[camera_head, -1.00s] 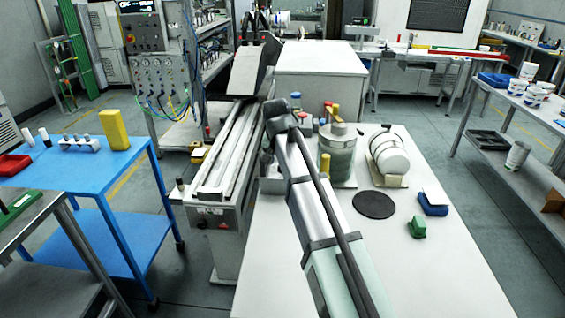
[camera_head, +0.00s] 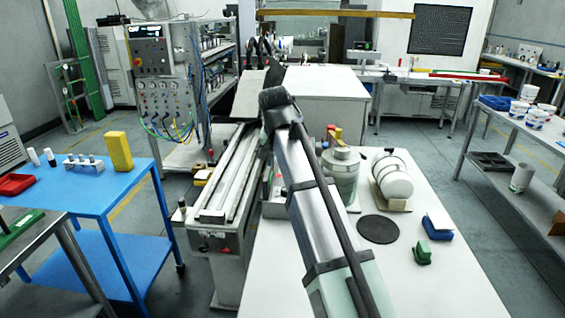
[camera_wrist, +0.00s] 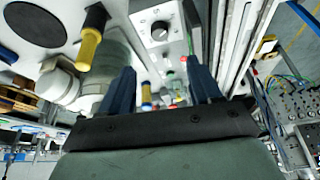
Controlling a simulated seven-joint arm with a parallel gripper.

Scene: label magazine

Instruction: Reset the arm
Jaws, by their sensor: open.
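My gripper (camera_wrist: 160,75) shows in the wrist view with its two dark blue fingers spread apart and nothing between them. Behind the gap, out of contact, are small bottles with coloured caps and a grey box with a black knob (camera_wrist: 158,33). In the head view my arm reaches from the bottom edge up to the middle, over the bench beside the conveyor. My gripper cannot be made out clearly there, as my arm blocks the view.
The white bench (camera_head: 460,285) holds a glass jar (camera_head: 343,185), a white cylinder on a stand (camera_head: 396,180), a black disc (camera_head: 378,229), a blue block (camera_head: 438,231) and a green block (camera_head: 422,253). The conveyor (camera_head: 222,185) runs left of my arm. The bench's front right is clear.

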